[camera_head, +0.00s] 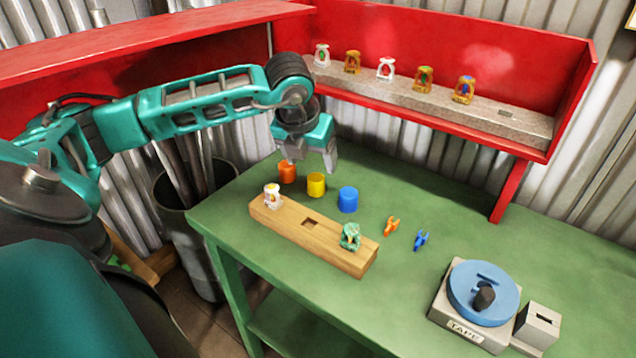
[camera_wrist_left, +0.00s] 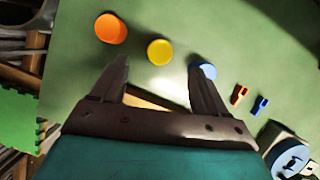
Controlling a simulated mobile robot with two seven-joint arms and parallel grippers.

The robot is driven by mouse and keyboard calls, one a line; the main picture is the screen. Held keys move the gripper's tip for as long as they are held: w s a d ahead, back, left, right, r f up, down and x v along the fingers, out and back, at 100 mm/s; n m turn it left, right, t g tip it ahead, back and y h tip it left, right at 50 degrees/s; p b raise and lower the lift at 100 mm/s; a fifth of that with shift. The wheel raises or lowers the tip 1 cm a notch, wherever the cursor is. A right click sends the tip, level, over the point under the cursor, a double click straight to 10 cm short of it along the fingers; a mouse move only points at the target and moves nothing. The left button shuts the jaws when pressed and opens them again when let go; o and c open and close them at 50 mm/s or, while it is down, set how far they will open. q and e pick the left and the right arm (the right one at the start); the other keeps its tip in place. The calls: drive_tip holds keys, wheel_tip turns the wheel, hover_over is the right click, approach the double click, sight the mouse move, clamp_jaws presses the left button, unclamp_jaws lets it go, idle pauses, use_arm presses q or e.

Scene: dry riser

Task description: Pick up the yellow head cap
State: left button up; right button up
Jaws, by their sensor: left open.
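The yellow head cap (camera_head: 316,184) is a short round cap on the green table, between an orange cap (camera_head: 287,172) and a blue cap (camera_head: 348,199). In the left wrist view the yellow cap (camera_wrist_left: 160,52) lies just beyond the fingertips, between their lines. The orange cap (camera_wrist_left: 110,29) is to its left, and the blue cap (camera_wrist_left: 205,71) is partly hidden by the right finger. My left gripper (camera_head: 309,168) is open and empty, above and behind the caps; its fingers also show in the left wrist view (camera_wrist_left: 158,75). My right gripper is not in view.
A wooden block (camera_head: 325,238) with a square hole holds a white head and a green head in front of the caps. Orange and blue clips (camera_head: 392,225) and a tape dispenser (camera_head: 475,300) lie right. A red shelf (camera_head: 440,112) with several heads stands behind.

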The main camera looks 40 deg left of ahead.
sight(316, 177)
use_arm(q)
drive_tip(key=x, duration=0.7)
drive_tip(key=shift+w+f+b, duration=0.15)
drive_tip(key=shift+f+b, duration=0.15)
drive_tip(key=c, duration=1.1)
